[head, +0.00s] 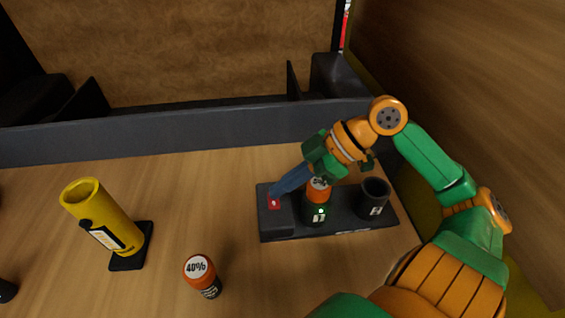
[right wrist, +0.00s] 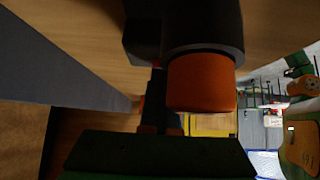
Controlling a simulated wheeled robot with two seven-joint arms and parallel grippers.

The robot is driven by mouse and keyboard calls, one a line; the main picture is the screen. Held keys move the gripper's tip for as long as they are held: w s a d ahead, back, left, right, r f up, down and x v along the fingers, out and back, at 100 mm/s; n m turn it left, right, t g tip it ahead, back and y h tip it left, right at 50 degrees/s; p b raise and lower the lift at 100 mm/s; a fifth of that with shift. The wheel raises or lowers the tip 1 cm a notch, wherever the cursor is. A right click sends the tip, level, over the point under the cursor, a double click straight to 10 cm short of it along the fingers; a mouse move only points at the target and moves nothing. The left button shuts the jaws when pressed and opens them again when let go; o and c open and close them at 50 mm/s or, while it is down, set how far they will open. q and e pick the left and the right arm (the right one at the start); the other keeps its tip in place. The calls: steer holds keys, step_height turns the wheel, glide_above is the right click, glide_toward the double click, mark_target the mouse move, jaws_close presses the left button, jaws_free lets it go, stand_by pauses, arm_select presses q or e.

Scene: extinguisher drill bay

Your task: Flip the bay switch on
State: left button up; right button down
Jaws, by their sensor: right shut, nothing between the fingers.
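The dark switch base (head: 340,215) stands on the wooden table. A red switch (head: 274,203) sits on the block at its left end. My right gripper (head: 276,192) reaches down from the upper right, with its blue fingers shut and empty. The fingertips are at the red switch and hide part of it; I cannot tell whether they touch it or which way it is set. In the right wrist view the fingers (right wrist: 160,100) point toward the block, with a sliver of red by their tips. My left gripper is out of view.
An orange-topped cylinder (head: 318,190) stands in the holder marked 1, close to my right gripper; a green light shows there. Beside it is an open dark cup (head: 375,193). A yellow tube (head: 104,217) leans on a stand at left. A 40% cylinder (head: 202,274) stands in front.

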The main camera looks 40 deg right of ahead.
steer(key=shift+s+a+f, duration=0.1)
steer(key=shift+s+f, duration=0.2)
steer(key=shift+f, duration=0.15)
steer(key=shift+w, duration=0.15)
steer(key=n+t+h+b, duration=0.1)
steer(key=b, duration=0.4)
steer(key=shift+a, duration=0.15)
steer(key=r, duration=0.1)
steer(key=r+p, duration=0.1)
steer(key=r, duration=0.3)
steer(key=shift+s, duration=0.25)
steer(key=v, duration=1)
steer(key=shift+r, duration=0.15)
steer(key=shift+w, duration=0.1)
